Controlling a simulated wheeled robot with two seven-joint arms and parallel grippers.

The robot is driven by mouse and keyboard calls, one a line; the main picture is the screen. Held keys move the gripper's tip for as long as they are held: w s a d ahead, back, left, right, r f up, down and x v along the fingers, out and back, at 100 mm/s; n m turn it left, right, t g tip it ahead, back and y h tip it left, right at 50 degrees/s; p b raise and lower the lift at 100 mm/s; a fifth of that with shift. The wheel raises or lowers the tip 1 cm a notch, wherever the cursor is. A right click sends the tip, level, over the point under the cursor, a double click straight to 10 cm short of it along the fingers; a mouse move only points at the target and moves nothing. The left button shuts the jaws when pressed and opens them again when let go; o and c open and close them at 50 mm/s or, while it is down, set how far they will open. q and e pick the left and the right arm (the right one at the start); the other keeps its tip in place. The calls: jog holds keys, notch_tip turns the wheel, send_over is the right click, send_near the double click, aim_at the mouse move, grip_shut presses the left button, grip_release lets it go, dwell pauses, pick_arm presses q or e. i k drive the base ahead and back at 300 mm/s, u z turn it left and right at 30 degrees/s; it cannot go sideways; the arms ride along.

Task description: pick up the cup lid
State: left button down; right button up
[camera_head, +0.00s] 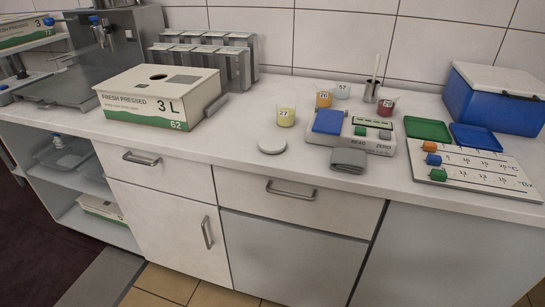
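A round white disc (272,146), which looks like the cup lid, lies flat on the white counter left of centre. A small cup (287,117) with yellow contents, marked 27, stands just behind it, apart from it. Other small cups stand farther back: an orange one (324,99) marked 26, a pale blue one (343,91) marked 57, and a dark red one (386,106) to the right. Neither of my grippers is in view.
A scale (355,133) with a blue pad stands right of the disc, with a folded grey cloth (348,161) before it. A carton (158,97) marked 3 L stands left. Green (428,129) and blue (475,137) trays and a blue cooler (497,100) are right. The counter front near the disc is clear.

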aim_at(268, 144)
jog(key=u, duration=1.25)
jog(key=i, duration=0.55)
jog(key=z, duration=0.8)
